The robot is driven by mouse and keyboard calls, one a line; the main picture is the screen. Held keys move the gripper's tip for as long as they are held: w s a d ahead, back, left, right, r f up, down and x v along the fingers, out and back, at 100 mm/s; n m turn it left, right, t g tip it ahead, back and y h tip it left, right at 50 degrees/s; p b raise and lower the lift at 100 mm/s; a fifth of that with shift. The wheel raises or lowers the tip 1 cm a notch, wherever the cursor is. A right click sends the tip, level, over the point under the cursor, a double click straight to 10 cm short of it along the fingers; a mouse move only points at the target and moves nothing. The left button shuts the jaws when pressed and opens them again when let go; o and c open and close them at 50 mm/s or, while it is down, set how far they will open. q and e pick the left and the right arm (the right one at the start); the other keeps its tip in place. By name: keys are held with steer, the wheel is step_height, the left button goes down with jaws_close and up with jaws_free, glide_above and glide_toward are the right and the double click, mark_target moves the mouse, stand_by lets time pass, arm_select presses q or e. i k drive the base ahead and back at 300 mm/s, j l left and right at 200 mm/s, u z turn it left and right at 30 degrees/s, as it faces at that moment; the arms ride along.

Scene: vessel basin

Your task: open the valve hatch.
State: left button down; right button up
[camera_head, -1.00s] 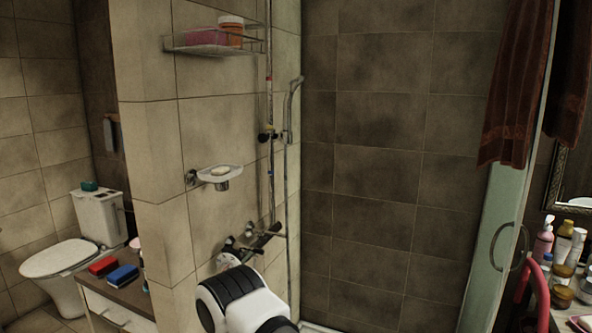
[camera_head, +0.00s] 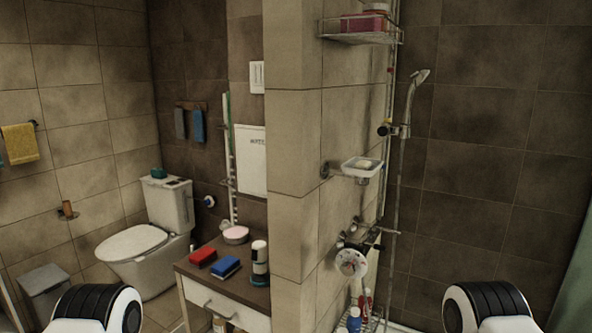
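A white hatch panel (camera_head: 252,160) with dark lettering is set on the dark tiled wall behind the cabinet, left of the tiled partition. It looks shut, and its right edge is cut off by the partition. No handle can be made out on it. White-and-black links of my two arms show at the bottom edge, one at the left and one at the right. Neither gripper is in view.
A wooden-topped cabinet (camera_head: 252,289) with sponges and bottles stands below the hatch. A toilet (camera_head: 140,243) is to its left. The tiled partition (camera_head: 297,150) juts out at the right, carrying a soap dish (camera_head: 362,168) and shower fittings. Floor shows between toilet and cabinet.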

mark_target(250, 143)
steer(key=i+j+z, duration=0.35)
steer(key=j, duration=0.2)
steer(key=i+j+z, duration=0.2)
steer(key=j, duration=0.15)
steer(key=i+j+z, duration=0.15)
steer(key=j, duration=0.2)
